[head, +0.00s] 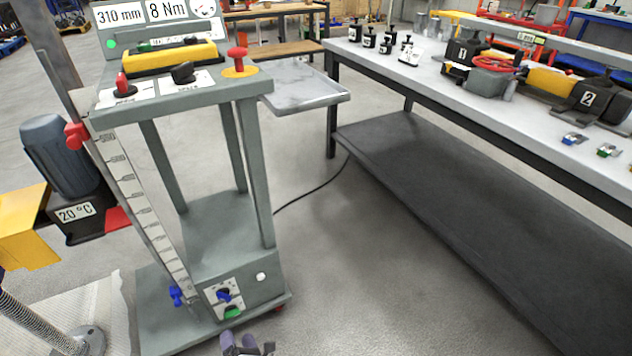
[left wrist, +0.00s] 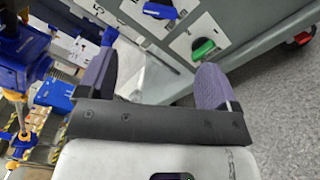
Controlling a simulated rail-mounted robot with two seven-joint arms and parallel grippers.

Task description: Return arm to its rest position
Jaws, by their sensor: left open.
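My left gripper (head: 247,344) shows at the bottom edge of the head view, low in front of the grey test cart's base. In the left wrist view its two purple fingers (left wrist: 157,55) are spread apart with nothing held between them. My right gripper is in neither view.
The grey test cart (head: 215,225) stands at left, with a ruler scale (head: 138,200) and red knobs. A motor (head: 58,155) is beside it. A long workbench (head: 450,95) with a dark lower shelf (head: 480,190) runs along the right. Floor (head: 345,270) between them is clear.

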